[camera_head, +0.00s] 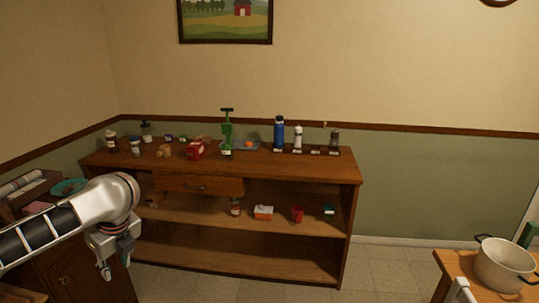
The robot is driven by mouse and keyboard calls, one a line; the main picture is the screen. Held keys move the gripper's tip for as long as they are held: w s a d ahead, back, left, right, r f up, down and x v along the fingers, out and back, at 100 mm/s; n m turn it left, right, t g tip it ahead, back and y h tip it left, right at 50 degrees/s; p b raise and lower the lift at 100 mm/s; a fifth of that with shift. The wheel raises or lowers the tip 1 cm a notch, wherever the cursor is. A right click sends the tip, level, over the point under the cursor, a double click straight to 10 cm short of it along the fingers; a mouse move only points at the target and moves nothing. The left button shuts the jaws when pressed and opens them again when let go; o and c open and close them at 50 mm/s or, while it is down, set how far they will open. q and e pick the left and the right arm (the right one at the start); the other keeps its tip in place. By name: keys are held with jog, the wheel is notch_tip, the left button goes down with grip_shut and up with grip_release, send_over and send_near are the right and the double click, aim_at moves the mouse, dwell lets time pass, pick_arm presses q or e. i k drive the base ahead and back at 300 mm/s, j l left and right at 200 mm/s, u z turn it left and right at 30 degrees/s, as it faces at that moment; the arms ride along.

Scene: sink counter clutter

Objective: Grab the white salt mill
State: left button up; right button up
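A slim white mill (298,137), which looks like the salt mill, stands upright near the right end of the wooden sideboard top. A blue bottle (279,133) stands just left of it and a dark mill or jar (334,140) to its right. My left gripper (115,267) is at the lower left, pointing down, well away from the white mill. Its fingers look apart, with nothing seen between them. My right gripper is not in view.
The sideboard (350,172) has open shelves holding several small items. A tall green bottle (227,135), a red box (195,150) and jars crowd its top. A pot (503,268) stands on a small table at lower right. Tiled floor (385,270) is clear between.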

aim_at(298, 143)
jog(key=i+z, duration=0.35)
jog(key=i, duration=1.15)
jog(key=i+l+z, duration=0.15)
jog(key=i, duration=0.45)
jog(key=i+l+z, duration=0.15)
jog(key=i, duration=0.45)
jog(key=i+l+z, duration=0.15)
jog(key=i, duration=0.45)
